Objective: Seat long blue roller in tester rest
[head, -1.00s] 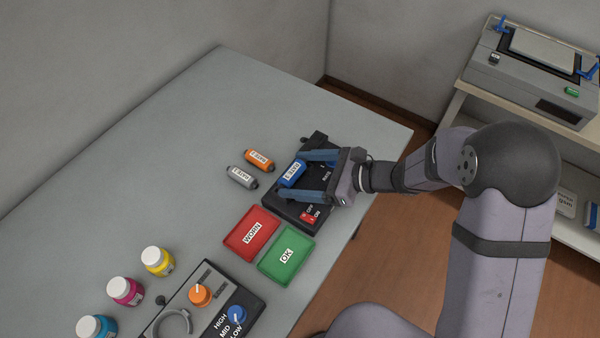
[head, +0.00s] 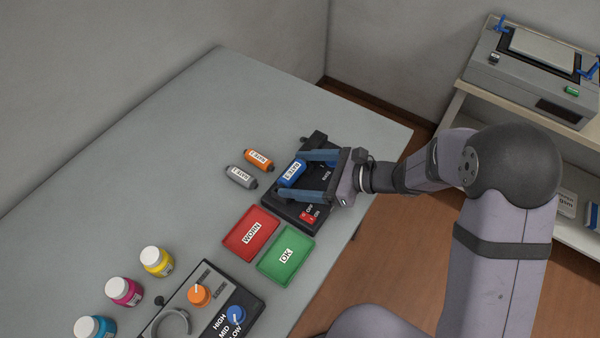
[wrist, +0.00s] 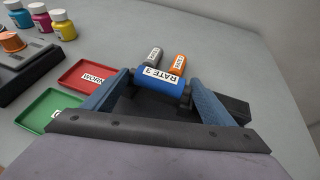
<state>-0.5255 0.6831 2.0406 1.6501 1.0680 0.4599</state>
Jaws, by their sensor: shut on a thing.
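The long blue roller (head: 292,173), with a white label, is at the black tester (head: 287,208) near the table's right side. It also shows in the wrist view (wrist: 160,84), label reading "RATE 3". My gripper (head: 289,174) is shut on the roller, with one blue finger near each end; in the wrist view the fingers (wrist: 160,88) flank it. The roller lies across the dark tester body. The rest under it is mostly hidden by the roller and fingers, so I cannot tell whether it is touching.
An orange roller (head: 258,160) and a grey roller (head: 241,177) lie left of the tester. A red WORN tray (head: 236,252) and a green OK tray (head: 271,268) lie in front. Bottles (head: 156,261) and a control panel (head: 190,325) stand nearer. The table's far left is clear.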

